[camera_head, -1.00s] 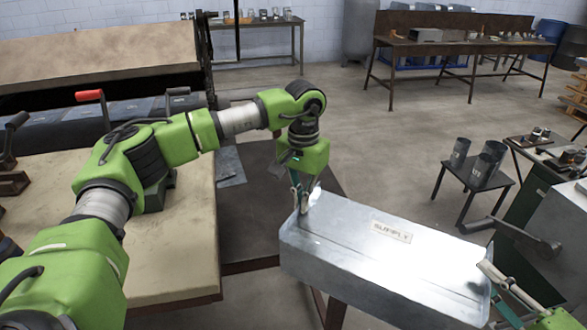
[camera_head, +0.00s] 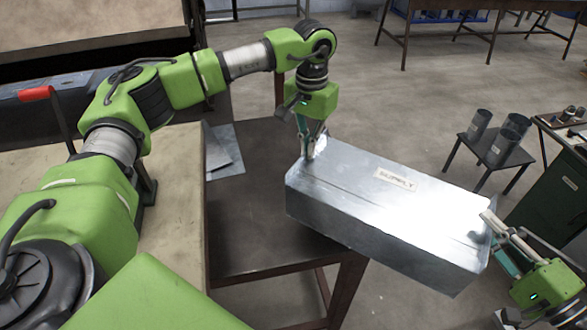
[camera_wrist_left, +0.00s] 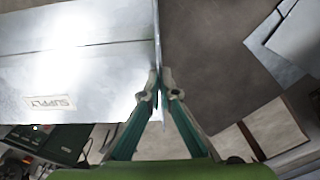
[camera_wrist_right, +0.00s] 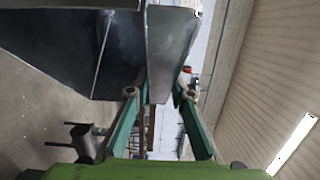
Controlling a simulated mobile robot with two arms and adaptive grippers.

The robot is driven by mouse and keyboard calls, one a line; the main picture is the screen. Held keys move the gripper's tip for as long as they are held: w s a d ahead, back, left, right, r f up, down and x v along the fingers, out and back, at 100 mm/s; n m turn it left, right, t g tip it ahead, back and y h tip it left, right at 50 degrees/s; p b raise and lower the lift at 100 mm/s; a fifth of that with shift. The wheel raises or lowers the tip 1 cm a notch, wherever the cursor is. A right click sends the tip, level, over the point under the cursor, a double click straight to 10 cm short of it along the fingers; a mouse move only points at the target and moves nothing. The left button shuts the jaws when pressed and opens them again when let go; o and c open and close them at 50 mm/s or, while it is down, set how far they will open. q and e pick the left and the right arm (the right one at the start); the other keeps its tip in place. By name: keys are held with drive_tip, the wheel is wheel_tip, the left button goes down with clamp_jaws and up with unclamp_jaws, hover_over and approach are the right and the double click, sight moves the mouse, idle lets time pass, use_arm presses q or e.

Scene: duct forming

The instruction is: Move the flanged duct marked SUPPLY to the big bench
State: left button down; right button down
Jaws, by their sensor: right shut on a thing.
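The flanged duct (camera_head: 390,215) is a long shiny sheet-metal box with a SUPPLY label (camera_head: 395,180) on its top face. My right gripper (camera_head: 493,225) is shut on the flange at the right end, also seen in the right wrist view (camera_wrist_right: 160,92). The duct's underside is hidden in the head view.
The dark-topped table (camera_head: 255,235) is left of the duct, with sheet pieces (camera_head: 220,150) on it. A pale-topped bench (camera_head: 175,235) lies further left. A long brown bench (camera_head: 460,8) stands at the back. A small stand (camera_head: 495,152) with metal cylinders is right; floor between is open.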

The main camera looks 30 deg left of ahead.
sight(307, 166)
use_arm(q)
drive_tip(key=shift+s, duration=0.1)
use_arm(e)
drive_tip(key=shift+d+r, duration=0.15)
drive_tip(key=shift+r, duration=0.1)
use_arm(q)
drive_tip(key=shift+f, duration=0.15)
use_arm(e)
drive_tip(key=shift+f, duration=0.15)
